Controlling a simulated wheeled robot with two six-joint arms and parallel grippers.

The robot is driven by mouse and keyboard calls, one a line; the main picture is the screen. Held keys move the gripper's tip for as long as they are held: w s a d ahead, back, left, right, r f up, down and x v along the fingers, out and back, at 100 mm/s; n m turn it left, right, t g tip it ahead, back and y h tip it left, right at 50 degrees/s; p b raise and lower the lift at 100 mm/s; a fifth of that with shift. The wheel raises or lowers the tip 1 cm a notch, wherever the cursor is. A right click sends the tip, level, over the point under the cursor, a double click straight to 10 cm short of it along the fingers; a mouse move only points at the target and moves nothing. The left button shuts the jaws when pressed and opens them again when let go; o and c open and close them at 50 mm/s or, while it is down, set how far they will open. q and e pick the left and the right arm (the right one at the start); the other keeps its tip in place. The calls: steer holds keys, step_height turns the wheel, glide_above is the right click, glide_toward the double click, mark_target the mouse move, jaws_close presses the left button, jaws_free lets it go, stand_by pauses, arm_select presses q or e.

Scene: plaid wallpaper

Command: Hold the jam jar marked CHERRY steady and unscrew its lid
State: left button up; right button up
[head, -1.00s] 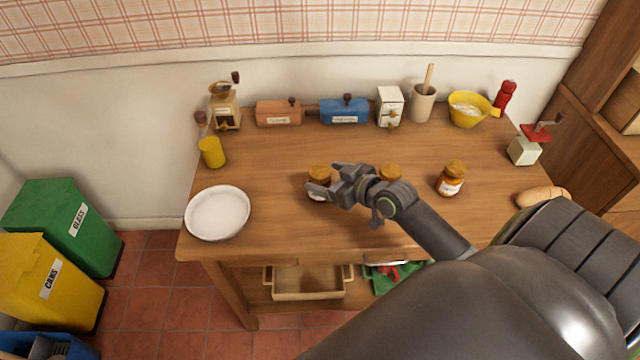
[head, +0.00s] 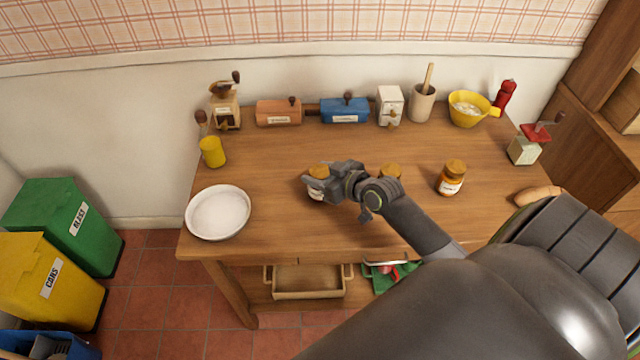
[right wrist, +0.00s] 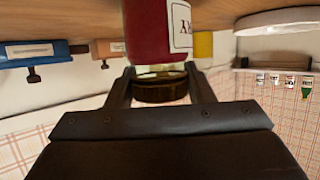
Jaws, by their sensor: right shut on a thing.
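The left jam jar (head: 315,196) stands upright on the wooden table, partly hidden by my right gripper (head: 317,184). In the right wrist view, which is upside down, the jar (right wrist: 148,28) has dark red contents and a white label whose visible letters look like "RY"; the rest is cut off. My right gripper (right wrist: 160,86) is shut on the brown-gold lid (right wrist: 160,91), one finger on each side. The lid sits on the jar's neck. The lid also shows in the head view (head: 319,169). My left gripper is not in view.
A second jar (head: 391,170) is mostly behind my right arm, and a third jar (head: 452,182) stands to the right. A white plate (head: 218,212) is at the left. Grinders, boxes and a yellow bowl (head: 468,112) line the back. The table between plate and jar is clear.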

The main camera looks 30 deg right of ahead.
step_height(320, 180, up, 10)
steer(key=shift+p, duration=0.4)
steer(key=o, duration=0.6)
steer(key=shift+c, duration=0.2)
steer(key=c, duration=0.8)
steer(key=shift+s+a, duration=0.15)
steer(key=shift+a, duration=0.2)
steer(key=s+a+r+n+g+y, duration=0.1)
steer(key=s+a+r+n+y, duration=0.2)
steer(key=s+a+r, duration=0.3)
steer(key=s+a, duration=0.4)
steer(key=a, duration=0.2)
steer(key=shift+s+a+y, duration=0.15)
steer(key=shift+s+y, duration=0.15)
steer(key=shift+s, duration=0.1)
